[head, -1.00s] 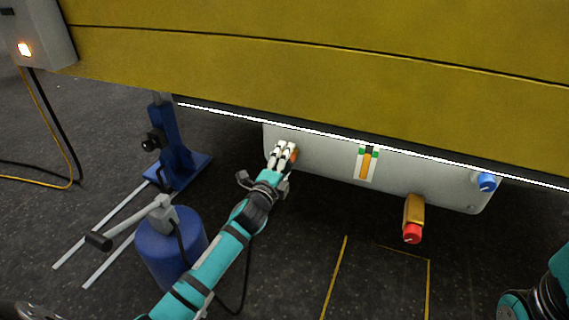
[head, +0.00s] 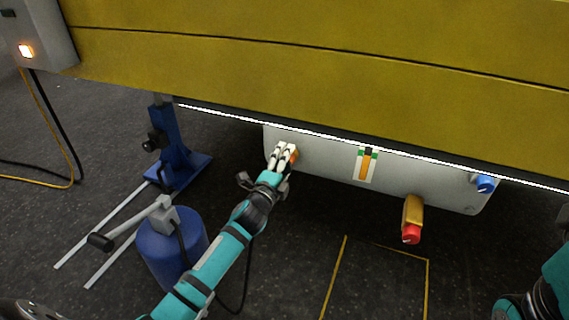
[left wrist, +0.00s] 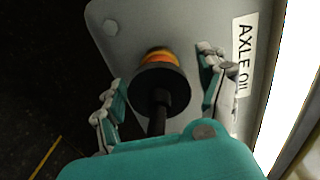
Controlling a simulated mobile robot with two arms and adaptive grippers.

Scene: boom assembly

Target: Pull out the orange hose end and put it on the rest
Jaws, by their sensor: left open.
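The orange hose end (left wrist: 160,58) shows in the left wrist view as an orange ring behind a black collar, with a dark hose running from it toward my wrist. It sits against the grey panel (left wrist: 125,20) beside the "AXLE OIL" label. My left gripper (head: 284,155) is at the panel's left end in the head view, and a bit of orange (head: 294,157) shows by its fingers. In the left wrist view my left gripper (left wrist: 160,85) is open, with one finger on each side of the hose end. The rest cannot be made out for sure. My right gripper is not visible.
A brass fitting with a red knob (head: 411,234) and a blue knob (head: 486,184) stick out at the panel's right. A gauge with an orange column (head: 366,164) is mid-panel. A blue stand (head: 170,145) and a blue cylinder (head: 170,250) stand left of my arm. The yellow boom (head: 320,60) hangs above.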

